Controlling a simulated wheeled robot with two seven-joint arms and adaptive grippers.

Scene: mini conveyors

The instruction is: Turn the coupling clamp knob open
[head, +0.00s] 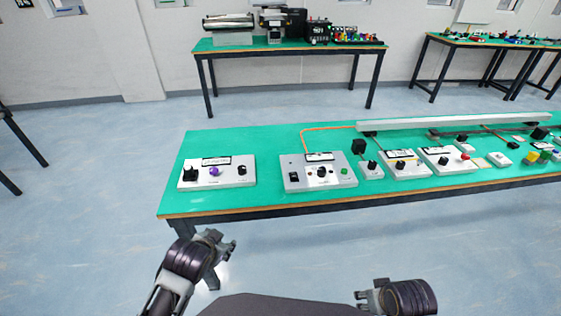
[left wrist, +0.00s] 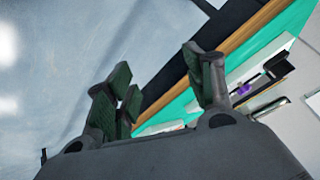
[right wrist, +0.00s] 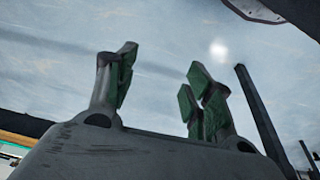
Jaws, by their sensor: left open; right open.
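A light grey panel (head: 228,180) lies at the left end of the green table. On it are a black raised part (head: 190,174), a purple knob (head: 213,171) and a small black knob (head: 242,170). I cannot read the labels, so I cannot tell which knob is the coupling clamp knob. The purple knob also shows in the left wrist view (left wrist: 243,89). My left gripper (head: 230,247) is open and empty, in front of the table's near edge and apart from the panel. My right gripper (head: 364,297) is open and empty, farther right and away from the table.
A grey box (head: 290,184) with a black knob and green button stands right of the panel. Bare green tabletop (head: 268,150) lies between panel and box. The near table edge (head: 300,207) separates my grippers from the panels.

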